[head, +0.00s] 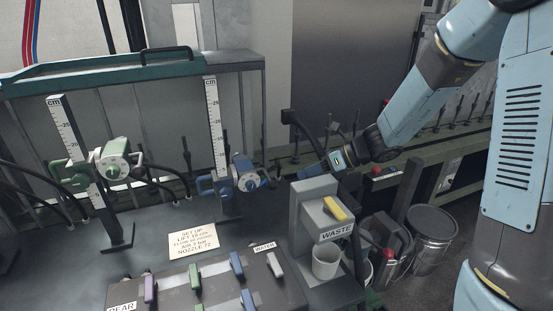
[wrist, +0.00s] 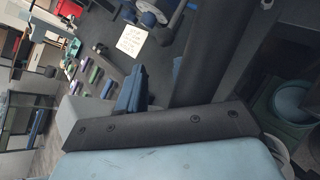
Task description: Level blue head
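The blue head (head: 240,176) is mounted on the right-hand post with a white cm scale (head: 214,120). It has a blue handle on its left side and a dark knob on its front. I cannot tell whether it is level. Part of a blue fitting, probably this head, shows at the top of the wrist view (wrist: 152,17). My gripper (head: 310,171) is to the right of the head and apart from it. Its fingers are small and dark in the head view. In the wrist view a dark bar and a blue piece cover the near area, so the finger opening is unclear.
A green head (head: 103,166) sits on the left post. A set-up note (head: 192,241) lies on the bench before a rack (head: 215,290) of coloured nozzles. A grey WASTE unit (head: 318,205) with a yellow part stands below my gripper. Hoses and spindles line the back.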

